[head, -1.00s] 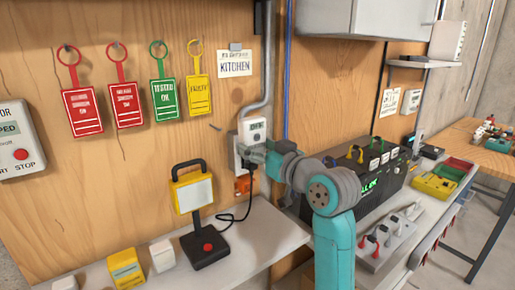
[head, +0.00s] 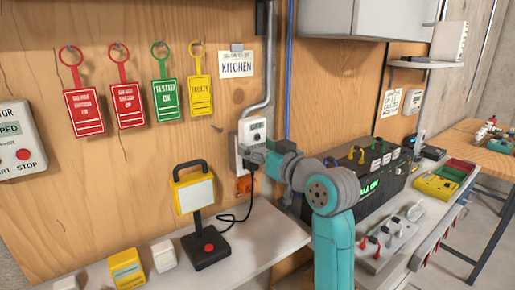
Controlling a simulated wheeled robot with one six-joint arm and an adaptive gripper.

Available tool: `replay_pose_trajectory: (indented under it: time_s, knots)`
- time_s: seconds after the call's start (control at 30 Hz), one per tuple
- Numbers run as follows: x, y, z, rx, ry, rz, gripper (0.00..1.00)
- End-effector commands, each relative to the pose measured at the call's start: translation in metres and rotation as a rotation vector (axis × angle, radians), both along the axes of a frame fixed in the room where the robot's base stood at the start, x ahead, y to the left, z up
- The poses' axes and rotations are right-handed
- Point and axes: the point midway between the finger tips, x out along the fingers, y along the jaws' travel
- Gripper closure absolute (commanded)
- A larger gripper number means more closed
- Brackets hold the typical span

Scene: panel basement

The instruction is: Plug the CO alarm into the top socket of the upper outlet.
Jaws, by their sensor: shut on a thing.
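The CO alarm (head: 253,128), a white box with a small display and a dark round spot, sits upright against the upper outlet (head: 239,158) on the wooden wall. The outlet shows only in part behind it. My gripper (head: 254,156) reaches in from the right and appears shut on the lower part of the alarm. The fingertips are small and partly hidden, so the exact grip is unclear. I cannot see the alarm's prongs or how deep they sit. A black cord (head: 250,187) hangs just below my gripper.
A yellow work lamp (head: 195,195) stands on the shelf (head: 262,237) at left. An orange outlet (head: 243,185) is below my gripper. A grey conduit (head: 268,80) runs above the alarm. A dark case (head: 385,180) stands to the right, behind my arm.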

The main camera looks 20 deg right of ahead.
Motion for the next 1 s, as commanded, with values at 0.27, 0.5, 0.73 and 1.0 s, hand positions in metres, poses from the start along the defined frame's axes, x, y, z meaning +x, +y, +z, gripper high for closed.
replay_pose_trajectory:
  time_s: [0.27,0.5,0.73,1.0]
  knots:
    - [0.0003,0.0002,0.0004,0.0,-0.001,0.0,0.76]
    - [0.0019,0.0006,0.0003,0.0,-0.001,0.0,0.22]
    - [0.0019,0.0006,0.0002,0.0,0.0,0.0,0.05]
    - [-0.0026,-0.0011,-0.0001,0.0,0.0,0.0,0.05]
